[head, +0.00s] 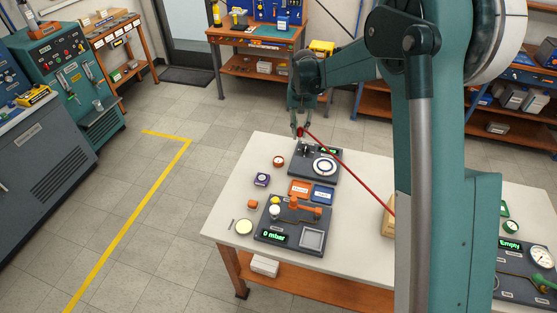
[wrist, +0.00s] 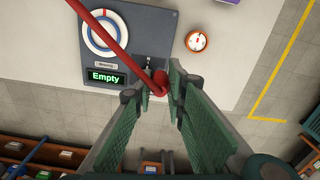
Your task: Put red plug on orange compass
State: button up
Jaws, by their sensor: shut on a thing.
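My gripper (head: 298,129) is shut on the red plug (wrist: 159,80). In the wrist view the plug shows between my green fingertips (wrist: 160,92), and a red cable runs from it to the upper left. In the head view the plug (head: 301,131) is a small red spot at the fingertips, and the cable stretches down right. The orange compass (wrist: 196,41) is a round orange case with a white dial, lying on the white table. In the head view it (head: 279,161) lies left of the rear dark panel, apart from my gripper.
The dark panel (head: 330,173) with a white ring and an "Empty" display (wrist: 106,77) is close to my gripper. A purple item (head: 262,180), orange and blue boxes and a "0 mbar" panel (head: 270,239) stand nearer the front. White table surface (head: 262,148) around the compass is clear.

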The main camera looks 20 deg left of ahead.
jog(key=s+a+n, duration=0.1)
jog(key=s+a, duration=0.3)
jog(key=a, duration=0.3)
jog(key=shift+s+a, duration=0.35)
jog(key=shift+a, duration=0.05)
send_over(279, 159)
jog(key=shift+s+f, duration=0.15)
jog(key=shift+f, duration=2.85)
jog(key=shift+f, duration=1.9)
jog(key=shift+f, duration=0.2)
jog(key=o, duration=0.9)
